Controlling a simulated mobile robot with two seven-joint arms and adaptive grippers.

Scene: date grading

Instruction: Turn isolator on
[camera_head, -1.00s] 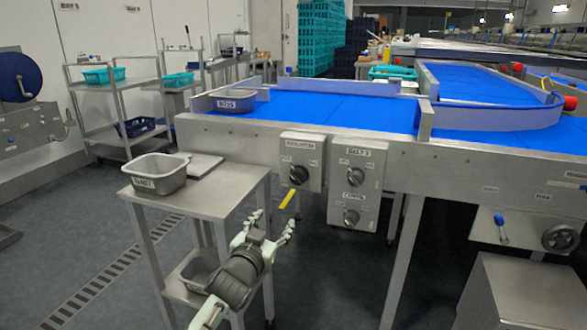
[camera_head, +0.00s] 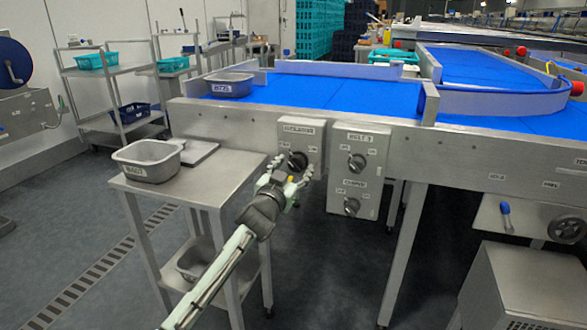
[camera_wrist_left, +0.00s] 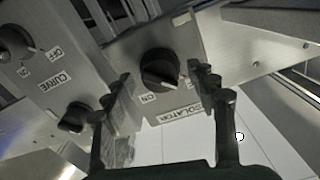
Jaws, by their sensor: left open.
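The isolator box (camera_head: 288,128) is a grey panel on the conveyor's front side with a label at its top. Its black rotary knob (camera_head: 297,160) shows just beyond my left gripper (camera_head: 288,178), which is open with a finger on either side below the knob. In the left wrist view the isolator knob (camera_wrist_left: 160,68) lies between and beyond the open fingers of my left gripper (camera_wrist_left: 165,90), with an ON label beside it. I see no contact with the knob. My right gripper is not in view.
A second box (camera_head: 374,142) with two more knobs, belt and curve, hangs close to the right. A steel side table (camera_head: 215,185) with a grey tub (camera_head: 148,172) stands to the left. The blue conveyor belt (camera_head: 330,98) runs above.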

